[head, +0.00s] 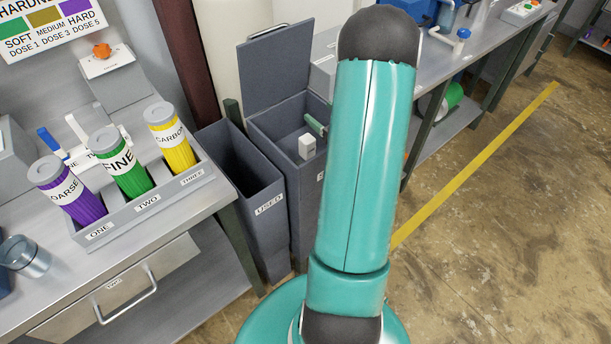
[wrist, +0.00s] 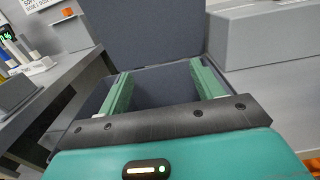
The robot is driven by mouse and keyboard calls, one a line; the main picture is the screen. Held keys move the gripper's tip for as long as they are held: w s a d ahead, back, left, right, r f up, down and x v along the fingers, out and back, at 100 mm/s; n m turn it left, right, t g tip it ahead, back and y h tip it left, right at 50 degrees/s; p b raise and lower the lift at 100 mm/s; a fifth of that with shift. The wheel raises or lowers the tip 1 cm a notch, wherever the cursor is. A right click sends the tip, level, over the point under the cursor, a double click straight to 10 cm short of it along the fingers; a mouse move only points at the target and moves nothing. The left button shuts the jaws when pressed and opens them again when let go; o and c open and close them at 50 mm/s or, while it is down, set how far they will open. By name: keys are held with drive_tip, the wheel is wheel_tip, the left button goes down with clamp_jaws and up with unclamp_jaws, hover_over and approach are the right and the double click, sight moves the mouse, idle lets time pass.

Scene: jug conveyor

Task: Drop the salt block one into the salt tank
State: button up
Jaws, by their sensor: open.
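The salt tank (head: 299,205) is a grey bin with its lid raised; its raised lid (wrist: 155,35) and dark opening also show in the wrist view. A small white block (head: 307,147), apparently the salt block, shows in the tank's opening near the front. I cannot tell whether it is resting or falling. My gripper (wrist: 162,82) is over the opening with its two green fingers spread wide and nothing visible between them. In the head view one green finger (head: 314,124) shows just above the block; my arm hides the rest.
An open dark bin labelled USED (head: 268,207) stands left of the tank. Left of that, a bench holds a rack (head: 150,208) with purple, green and yellow cylinders. A long metal bench (head: 462,50) runs at the back right. The floor at right is clear.

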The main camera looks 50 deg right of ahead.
drive_tip(key=shift+s+a, duration=0.15)
drive_tip(key=shift+s, duration=1.05)
drive_tip(key=shift+s+a, duration=0.15)
drive_tip(key=shift+s, duration=1)
drive_tip(key=w+a+r+n+g+y, duration=0.2)
drive_tip(key=a+r+n+g+y, duration=0.15)
drive_tip(key=a+n, duration=0.45)
drive_tip(key=w+a+r+n+g+y, duration=0.1)
drive_tip(key=a+r+n+g+y, duration=0.3)
drive_tip(key=a, duration=0.7)
drive_tip(key=w+a+r+n+g+y, duration=0.25)
drive_tip(key=a+n+y, duration=0.25)
drive_tip(key=a, duration=0.5)
drive_tip(key=s+a+r+n+g+h, duration=0.3)
drive_tip(key=s+a+n+g+h, duration=0.3)
drive_tip(key=s+a+n, duration=0.6)
drive_tip(key=r+n+t+h, duration=0.1)
drive_tip(key=n, duration=0.1)
drive_tip(key=d+r+n+t+h, duration=0.1)
drive_tip(key=r+n+h, duration=0.1)
drive_tip(key=n, duration=0.1)
drive_tip(key=d+r+n+t+h, duration=0.1)
drive_tip(key=n, duration=0.2)
drive_tip(key=shift+s+d+r+t+h, duration=0.1)
drive_tip(key=shift+d+r+t+h, duration=0.1)
drive_tip(key=shift+r+t+h, duration=0.15)
